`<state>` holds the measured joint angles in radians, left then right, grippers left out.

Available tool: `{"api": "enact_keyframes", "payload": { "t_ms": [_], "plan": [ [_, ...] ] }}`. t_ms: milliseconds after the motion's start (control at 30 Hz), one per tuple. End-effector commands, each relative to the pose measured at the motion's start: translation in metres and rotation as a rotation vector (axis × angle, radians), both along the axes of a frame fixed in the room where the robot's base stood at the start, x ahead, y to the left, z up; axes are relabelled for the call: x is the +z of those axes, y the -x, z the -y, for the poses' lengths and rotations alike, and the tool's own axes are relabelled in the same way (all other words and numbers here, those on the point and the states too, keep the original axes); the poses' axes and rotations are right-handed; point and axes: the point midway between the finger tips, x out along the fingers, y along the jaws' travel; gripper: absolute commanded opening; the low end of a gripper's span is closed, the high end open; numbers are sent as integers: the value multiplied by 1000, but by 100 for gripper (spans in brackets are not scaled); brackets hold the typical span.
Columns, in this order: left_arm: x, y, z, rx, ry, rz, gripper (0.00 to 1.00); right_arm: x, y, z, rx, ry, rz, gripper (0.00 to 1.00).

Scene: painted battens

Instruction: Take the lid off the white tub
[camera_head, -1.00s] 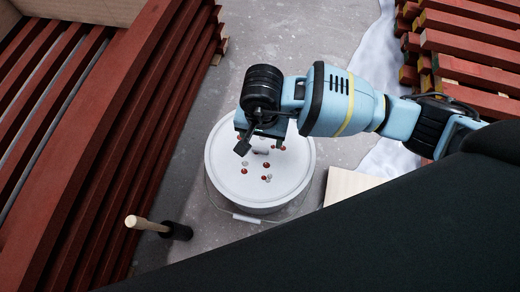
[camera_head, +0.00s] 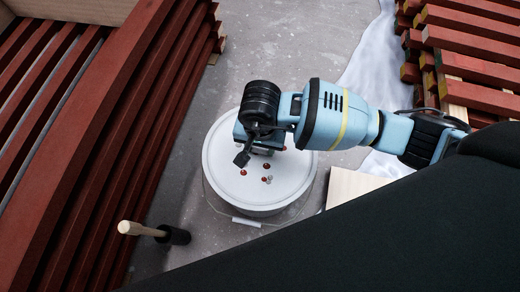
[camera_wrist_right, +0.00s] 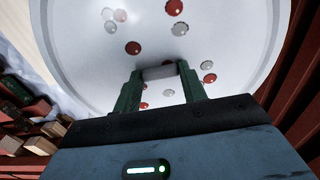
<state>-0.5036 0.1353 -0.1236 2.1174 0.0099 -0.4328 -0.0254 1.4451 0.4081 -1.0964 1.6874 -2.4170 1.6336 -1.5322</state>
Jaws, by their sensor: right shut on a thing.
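The white tub (camera_head: 262,211) stands on the floor in the middle of the head view, with its wire handle hanging at the front. Its round white lid (camera_head: 222,165) sits on top, dotted with several small red and grey round spots or pieces. In the right wrist view the lid (camera_wrist_right: 90,75) fills most of the picture. My right gripper (camera_wrist_right: 160,80) is shut on a small grey block-like grip (camera_wrist_right: 159,72) on the lid. In the head view my right gripper (camera_head: 258,148) is over the lid and hides this grip. My left gripper is not in view.
Red battens (camera_head: 110,130) are stacked high close on the left. More red battens (camera_head: 470,70) lie at the upper right. A mallet (camera_head: 172,235) stands front-left of the tub, and a pale board (camera_head: 350,186) lies right of it. Grey floor (camera_head: 300,40) behind is clear.

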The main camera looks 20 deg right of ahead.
Motion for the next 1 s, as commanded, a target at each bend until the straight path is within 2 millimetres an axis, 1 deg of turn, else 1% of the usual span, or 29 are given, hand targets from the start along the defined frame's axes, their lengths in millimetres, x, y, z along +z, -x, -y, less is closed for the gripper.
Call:
{"api": "enact_keyframes", "payload": {
  "t_ms": [33, 100, 333, 467, 567, 733, 800, 1000],
  "plan": [
    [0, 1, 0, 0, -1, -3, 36, 0, 0, 0, 0, 0, 0, 20],
    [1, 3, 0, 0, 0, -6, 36, 0, 0, 0, 0, 0, 0, 14],
    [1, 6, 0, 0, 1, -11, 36, 1, 0, 0, 0, 0, 0, 14],
    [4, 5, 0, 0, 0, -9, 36, 7, -1, 0, 0, 0, 1, 14],
    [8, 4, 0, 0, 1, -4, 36, 15, -1, 0, 1, 0, 1, 14],
    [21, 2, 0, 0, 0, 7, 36, 41, -1, 0, 1, 0, 5, 14],
    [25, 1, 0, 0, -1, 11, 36, 40, 13, -10, 5, -2, -1, 14],
    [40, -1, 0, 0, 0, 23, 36, 45, 51, -36, 5, -2, 0, 14]
  ]
}}
